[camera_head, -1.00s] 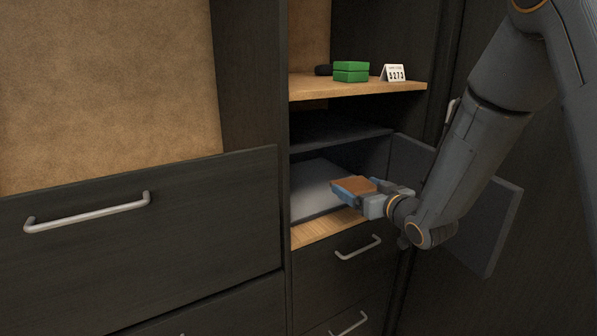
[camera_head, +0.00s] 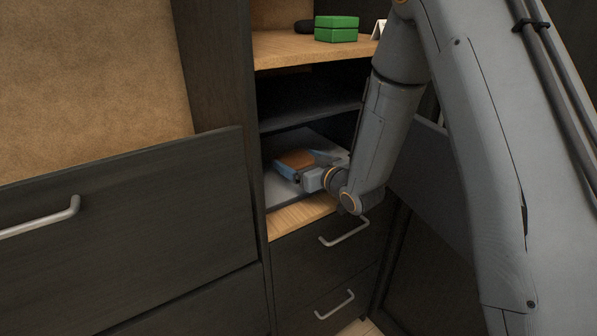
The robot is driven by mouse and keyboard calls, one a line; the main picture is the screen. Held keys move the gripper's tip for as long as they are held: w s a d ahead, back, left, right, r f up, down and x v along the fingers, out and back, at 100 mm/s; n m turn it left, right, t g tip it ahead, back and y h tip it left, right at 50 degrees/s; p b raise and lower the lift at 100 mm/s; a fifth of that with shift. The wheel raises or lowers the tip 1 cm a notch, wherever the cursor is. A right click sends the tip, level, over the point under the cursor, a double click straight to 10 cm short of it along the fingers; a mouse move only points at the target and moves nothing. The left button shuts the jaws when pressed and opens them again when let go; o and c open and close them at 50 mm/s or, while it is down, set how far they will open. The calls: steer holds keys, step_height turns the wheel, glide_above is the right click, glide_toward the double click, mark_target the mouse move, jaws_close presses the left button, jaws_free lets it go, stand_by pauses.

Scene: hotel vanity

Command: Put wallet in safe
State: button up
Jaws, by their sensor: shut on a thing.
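The wallet is a flat brown piece (camera_head: 296,159) held between the fingers of my gripper (camera_head: 297,164). My gripper is shut on it and reaches into the opening of the safe. The safe is a dark box with a grey floor (camera_head: 280,191), set in the cabinet's lower compartment. Its door (camera_head: 432,180) stands open to the right, partly hidden by my arm. The wallet appears just above the safe floor; I cannot tell whether it touches it.
A wooden shelf (camera_head: 290,52) above holds green boxes (camera_head: 336,29), a dark object (camera_head: 303,27) and a white card (camera_head: 379,30), partly hidden. A wooden ledge (camera_head: 300,214) lies in front of the safe. Drawers with metal handles (camera_head: 344,233) are below and at left.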

steer(key=shift+f+p, duration=0.4)
steer(key=shift+f, duration=1.7)
steer(key=shift+f, duration=0.2)
steer(key=o, duration=1)
steer(key=shift+o, duration=0.2)
steer(key=shift+r, duration=0.25)
steer(key=b+v, duration=0.2)
steer(key=v, duration=1)
steer(key=shift+f, duration=0.1)
